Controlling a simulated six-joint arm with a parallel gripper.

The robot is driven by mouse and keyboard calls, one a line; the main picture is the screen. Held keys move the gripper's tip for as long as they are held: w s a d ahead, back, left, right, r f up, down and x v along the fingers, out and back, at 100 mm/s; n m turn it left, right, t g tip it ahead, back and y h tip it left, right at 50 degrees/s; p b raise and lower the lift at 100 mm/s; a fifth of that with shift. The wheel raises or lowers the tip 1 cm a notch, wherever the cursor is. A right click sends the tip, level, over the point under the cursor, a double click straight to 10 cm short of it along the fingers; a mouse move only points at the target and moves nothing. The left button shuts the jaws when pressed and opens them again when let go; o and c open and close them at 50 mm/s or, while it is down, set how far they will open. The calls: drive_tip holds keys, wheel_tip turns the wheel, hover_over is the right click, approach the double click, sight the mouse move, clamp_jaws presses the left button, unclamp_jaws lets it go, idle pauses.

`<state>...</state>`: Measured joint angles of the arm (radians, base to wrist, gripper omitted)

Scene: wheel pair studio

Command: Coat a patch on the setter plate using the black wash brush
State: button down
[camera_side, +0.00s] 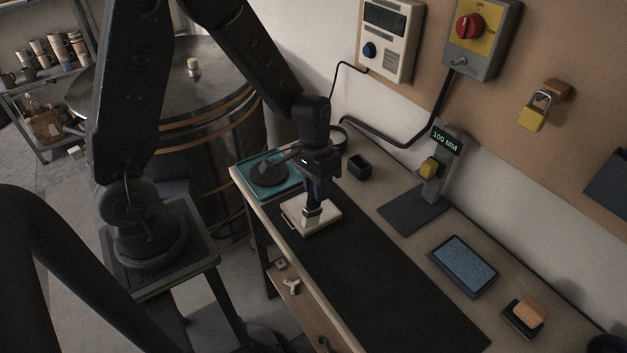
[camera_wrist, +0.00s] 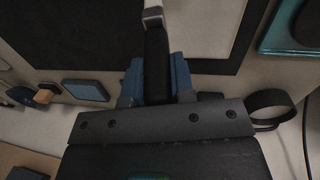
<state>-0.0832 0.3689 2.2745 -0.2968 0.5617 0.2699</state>
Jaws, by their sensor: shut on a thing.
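My gripper (camera_side: 316,188) is shut on the black wash brush, whose black handle (camera_wrist: 157,65) stands between the blue-grey fingers in the wrist view. The brush (camera_side: 312,203) points down, with its pale metal ferrule (camera_wrist: 153,14) at the lower end. The setter plate (camera_side: 326,212) is a cream square at the far end of the black mat. It also shows as a pale surface (camera_wrist: 205,30) beside the brush in the wrist view. The brush head is over the plate; I cannot tell whether the bristles touch it. No coated patch can be made out.
A teal tray (camera_side: 244,168) with a dark round piece lies left of my gripper. A small black cup (camera_side: 359,168) and a stand marked 100 MM (camera_side: 430,192) are to the right. A tablet (camera_side: 464,264) and sponge (camera_side: 529,312) lie nearer. The black mat (camera_side: 395,275) is largely clear.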

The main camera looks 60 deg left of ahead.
idle(0.5)
drive_tip(key=shift+a, duration=0.85)
drive_tip(key=shift+f, duration=0.6)
drive_tip(key=shift+a+r, duration=0.2)
drive_tip(key=shift+a, duration=0.75)
drive_tip(key=shift+d, duration=0.15)
